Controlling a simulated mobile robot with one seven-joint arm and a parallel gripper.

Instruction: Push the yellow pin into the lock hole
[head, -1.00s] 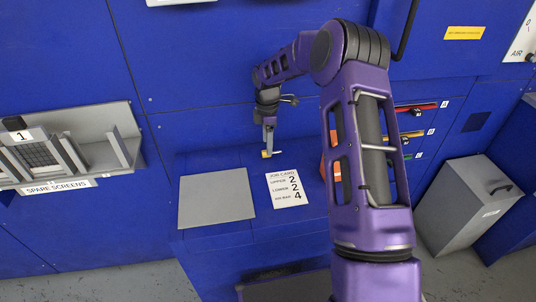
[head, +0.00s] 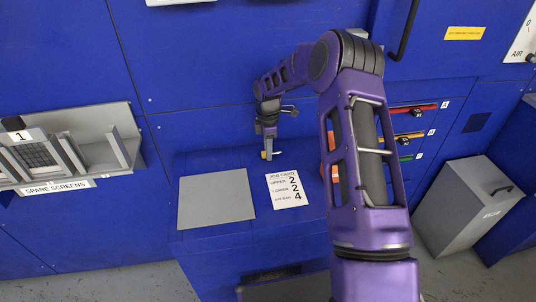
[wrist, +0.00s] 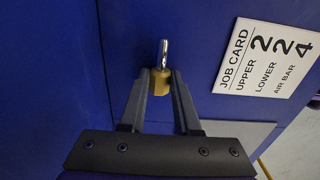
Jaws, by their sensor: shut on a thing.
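My gripper (wrist: 161,74) is shut on the yellow pin (wrist: 160,86). The pin has a yellow body between the fingertips and a bare metal shaft pointing up and away in the wrist view. In the head view, my gripper (head: 269,146) points down over the back of the blue ledge, with the yellow pin (head: 264,155) showing small at its tip. I cannot make out the lock hole in either view. Whether the pin touches a surface cannot be told.
A grey plate (head: 216,198) and a white job card (head: 287,190) lie on the ledge. A spare screens rack (head: 70,148) is at left. Red, yellow and green handled slots (head: 408,137) and a grey bin (head: 468,200) are at right. An orange object (head: 335,160) is partly behind my arm.

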